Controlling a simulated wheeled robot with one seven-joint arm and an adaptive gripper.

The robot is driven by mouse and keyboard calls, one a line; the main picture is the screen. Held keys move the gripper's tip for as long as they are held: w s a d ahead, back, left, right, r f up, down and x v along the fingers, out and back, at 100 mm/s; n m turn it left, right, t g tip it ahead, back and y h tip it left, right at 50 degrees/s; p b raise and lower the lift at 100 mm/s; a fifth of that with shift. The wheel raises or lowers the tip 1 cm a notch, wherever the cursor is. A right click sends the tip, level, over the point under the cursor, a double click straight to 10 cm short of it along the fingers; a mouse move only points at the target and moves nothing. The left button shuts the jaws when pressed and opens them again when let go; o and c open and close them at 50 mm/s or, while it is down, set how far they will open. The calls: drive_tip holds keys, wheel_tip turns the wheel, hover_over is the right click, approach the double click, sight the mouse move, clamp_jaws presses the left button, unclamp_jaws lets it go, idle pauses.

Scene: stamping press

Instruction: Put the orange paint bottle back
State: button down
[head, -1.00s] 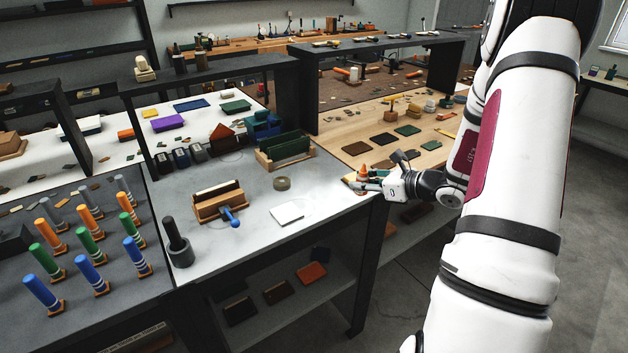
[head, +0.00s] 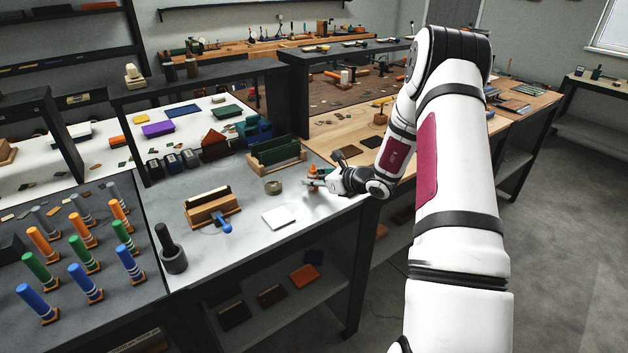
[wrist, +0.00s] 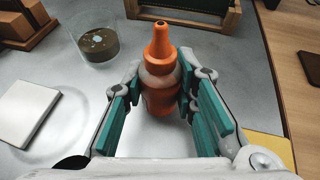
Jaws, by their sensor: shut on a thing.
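The orange paint bottle (wrist: 160,75) has a tapered nozzle and stands upright between the teal finger pads in the wrist view. My gripper (wrist: 161,92) is shut on its body. The bottle's lower end is close to the grey-white bench top (head: 245,245); I cannot tell whether it touches. In the head view the bottle (head: 312,170) is a small orange shape at my gripper (head: 314,180), near the bench's right end. The fingers partly hide it there.
A clear round cup with dark contents (wrist: 97,42) stands left of the bottle. A white square tile (head: 281,217) lies in front of it. A wooden rack with green boards (head: 276,158) stands behind. A yellow piece (wrist: 268,148) lies at the right.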

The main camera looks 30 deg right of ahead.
drive_tip(key=shift+a+f, duration=0.1)
drive_tip(key=shift+f, duration=0.2)
drive_tip(key=shift+f, duration=0.1)
drive_tip(key=c, duration=1.3)
unclamp_jaws()
